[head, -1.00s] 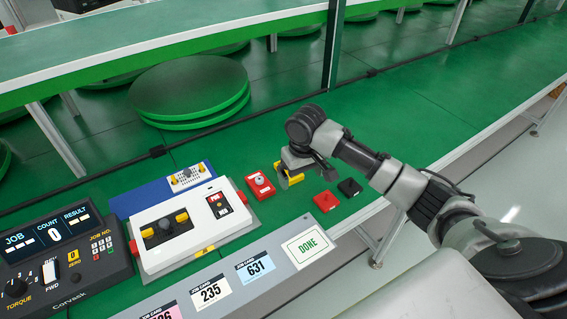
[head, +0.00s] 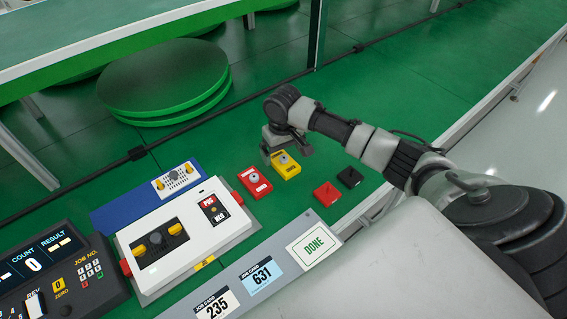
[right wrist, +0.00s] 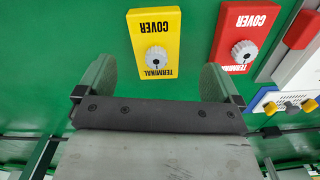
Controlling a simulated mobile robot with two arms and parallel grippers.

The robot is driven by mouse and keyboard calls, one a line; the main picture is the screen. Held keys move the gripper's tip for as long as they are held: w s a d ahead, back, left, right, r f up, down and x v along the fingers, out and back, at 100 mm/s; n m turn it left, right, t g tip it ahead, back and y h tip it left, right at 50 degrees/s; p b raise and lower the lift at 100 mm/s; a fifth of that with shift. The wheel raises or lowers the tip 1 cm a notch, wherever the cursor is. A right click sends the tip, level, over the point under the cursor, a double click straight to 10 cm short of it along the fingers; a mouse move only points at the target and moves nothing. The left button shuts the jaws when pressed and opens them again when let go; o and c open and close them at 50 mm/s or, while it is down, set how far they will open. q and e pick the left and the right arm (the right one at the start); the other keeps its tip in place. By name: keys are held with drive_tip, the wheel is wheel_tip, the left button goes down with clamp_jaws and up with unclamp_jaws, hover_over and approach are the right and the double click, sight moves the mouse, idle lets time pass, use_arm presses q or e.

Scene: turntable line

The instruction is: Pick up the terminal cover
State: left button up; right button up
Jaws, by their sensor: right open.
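A yellow terminal cover (head: 288,168) with a grey knob lies on the green table. A red terminal cover (head: 255,184) with a similar knob lies to its left. My right gripper (head: 286,149) is over the table just behind the yellow cover and hides little of it. In the right wrist view the gripper (right wrist: 160,78) is open and empty, its two fingers wide apart. The yellow cover (right wrist: 158,22) shows between and beyond the fingertips, and the red cover (right wrist: 245,22) is to the right, outside them. My left gripper is not in view.
A white fixture (head: 208,250) with a blue plate (head: 118,213) behind it stands left of the covers. A red block (head: 327,194) and a black block (head: 349,177) lie to the right. The card strip (head: 238,280) runs in front.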

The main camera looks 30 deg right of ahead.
sight(284, 158)
drive_tip(key=f, duration=0.4)
drive_tip(key=shift+d+f, duration=0.2)
drive_tip(key=shift+f, duration=0.05)
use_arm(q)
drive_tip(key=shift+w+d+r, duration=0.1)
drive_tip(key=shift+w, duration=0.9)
use_arm(e)
drive_tip(key=shift+c, duration=0.2)
drive_tip(key=c, duration=0.5)
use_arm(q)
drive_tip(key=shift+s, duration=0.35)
use_arm(e)
drive_tip(key=c, duration=0.6)
